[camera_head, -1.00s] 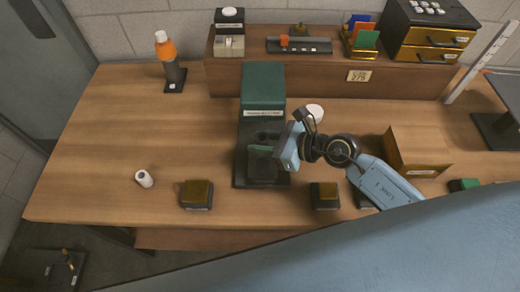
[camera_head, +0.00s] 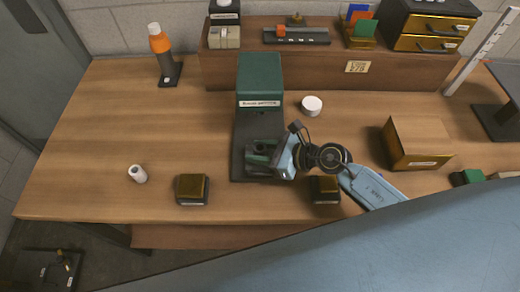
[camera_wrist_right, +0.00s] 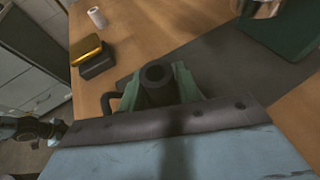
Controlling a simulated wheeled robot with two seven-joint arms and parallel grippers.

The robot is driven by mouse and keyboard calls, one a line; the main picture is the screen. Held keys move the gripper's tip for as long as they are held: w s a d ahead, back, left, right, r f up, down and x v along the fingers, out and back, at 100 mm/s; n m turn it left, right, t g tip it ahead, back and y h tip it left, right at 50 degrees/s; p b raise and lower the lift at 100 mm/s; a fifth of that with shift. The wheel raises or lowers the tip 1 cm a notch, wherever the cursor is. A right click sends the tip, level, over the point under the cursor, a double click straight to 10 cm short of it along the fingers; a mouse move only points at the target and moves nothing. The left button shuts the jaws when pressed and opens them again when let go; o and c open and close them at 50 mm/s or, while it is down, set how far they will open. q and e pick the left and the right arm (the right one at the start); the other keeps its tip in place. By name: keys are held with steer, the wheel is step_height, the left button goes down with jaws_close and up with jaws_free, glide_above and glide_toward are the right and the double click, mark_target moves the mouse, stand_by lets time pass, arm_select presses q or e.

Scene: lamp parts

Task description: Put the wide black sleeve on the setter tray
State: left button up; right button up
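My right gripper (camera_head: 262,156) is low over the dark base plate (camera_head: 240,165) of the green bench setter (camera_head: 260,80). In the right wrist view, the wide black sleeve (camera_wrist_right: 157,82), a dark hollow cylinder with its open end facing the camera, sits between the green fingers of my right gripper (camera_wrist_right: 158,92). The fingers appear to touch it on both sides. In the head view the fingers and wrist mostly hide the sleeve. I cannot tell whether it touches the plate, nor pick out a separate setter tray.
Dark blocks with gold tops stand left (camera_head: 192,188) and right (camera_head: 325,188) of the plate. A small white roll (camera_head: 137,174) is at left, a white disc (camera_head: 312,105) behind the wrist, a gold-brown box (camera_head: 415,142) at right. The left table is mostly clear.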

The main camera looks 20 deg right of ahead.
steer(key=o, duration=0.3)
steer(key=shift+r, duration=0.1)
steer(key=shift+d+r, duration=0.1)
steer(key=shift+r, duration=0.1)
steer(key=v, duration=1.2)
steer(key=shift+f, duration=0.15)
stand_by(0.6)
